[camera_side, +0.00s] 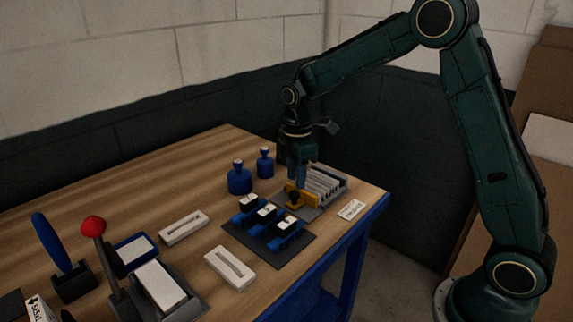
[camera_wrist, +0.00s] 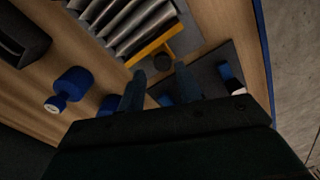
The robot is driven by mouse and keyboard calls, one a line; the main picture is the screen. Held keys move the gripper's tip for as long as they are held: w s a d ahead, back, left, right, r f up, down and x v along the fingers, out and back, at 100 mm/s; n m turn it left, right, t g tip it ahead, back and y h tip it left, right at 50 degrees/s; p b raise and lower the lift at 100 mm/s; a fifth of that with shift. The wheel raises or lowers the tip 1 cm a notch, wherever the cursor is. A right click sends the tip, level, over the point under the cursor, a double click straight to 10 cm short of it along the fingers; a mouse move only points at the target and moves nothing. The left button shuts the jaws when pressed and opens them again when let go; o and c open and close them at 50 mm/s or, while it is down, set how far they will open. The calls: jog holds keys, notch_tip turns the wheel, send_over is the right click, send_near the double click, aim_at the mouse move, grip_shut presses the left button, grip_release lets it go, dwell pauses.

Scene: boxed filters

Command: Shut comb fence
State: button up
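The comb fence is a yellow-orange bar (camera_side: 304,198) along the near side of a rack of grey slats (camera_side: 324,182). In the wrist view the yellow bar (camera_wrist: 157,45) runs diagonally beside the slats (camera_wrist: 125,18), with a short yellow stem and a dark round knob (camera_wrist: 163,62) on its near side. My gripper (camera_side: 299,187) points down over the fence. In the wrist view its two fingers (camera_wrist: 160,74) are apart, with the knob showing between and just beyond the tips. I cannot tell whether they touch it.
A dark mat (camera_side: 262,252) with blue holders and white-topped pieces lies near the rack. Two blue bottles (camera_side: 239,180) stand behind it. White slotted blocks (camera_side: 230,268), a white label card (camera_side: 351,209) and a red-knobbed lever (camera_side: 93,226) are also on the table.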

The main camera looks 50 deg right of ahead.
aim_at(299, 194)
notch_tip(299, 194, up, 10)
jog(key=shift+f, duration=0.15)
dwell(0.3)
jog(key=shift+s, duration=0.15)
jog(key=s+a+r+m+t, duration=0.1)
jog(key=s+r+m, duration=0.25)
jog(key=s, duration=0.35)
jog(key=s+a+r+m+t, duration=0.1)
jog(key=s+r+m+t, duration=0.2)
jog(key=s, duration=0.4)
jog(key=s+f+m+t, duration=0.1)
jog(key=s+m, duration=0.6)
jog(key=s, duration=0.7)
jog(key=shift+s+a+f+t, duration=0.25)
jog(key=shift+a+f+t, duration=0.1)
jog(key=shift+f, duration=0.1)
